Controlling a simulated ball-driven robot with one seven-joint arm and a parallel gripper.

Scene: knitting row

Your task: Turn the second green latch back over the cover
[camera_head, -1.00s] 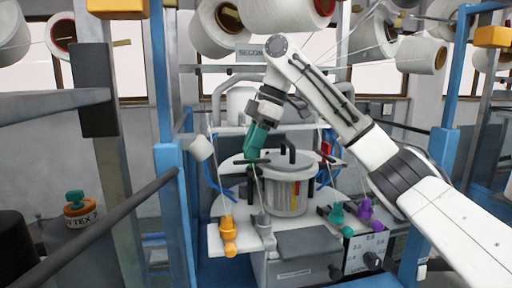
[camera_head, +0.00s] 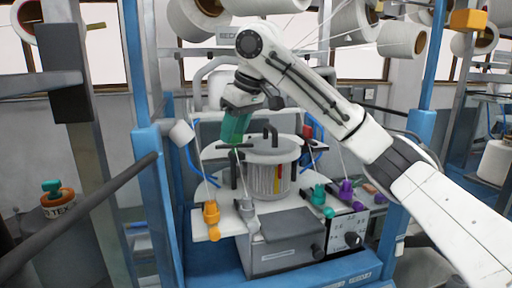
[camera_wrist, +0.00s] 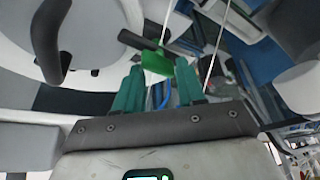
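The machine's round cover (camera_head: 258,156) is a pale disc with a dark handle, on a silver cylinder. My gripper (camera_head: 236,143), with teal fingers, points down at the cover's left side. In the wrist view my gripper (camera_wrist: 159,68) shows two teal fingers set apart, with a visible gap. A bright green latch (camera_wrist: 157,62) lies just beyond the fingertips, in line with that gap. Whether a finger touches it I cannot tell. In the head view my fingers mostly hide the latch. A dark bar on the cover reaches close to the latch in the wrist view.
A dark upright handle (camera_head: 270,133) stands on the cover close to the right of my gripper. Yarn strands run down past it. Orange (camera_head: 212,217), teal (camera_head: 318,196) and purple (camera_head: 346,189) pieces stand on the lower plate. Blue posts (camera_head: 160,205) flank the machine.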

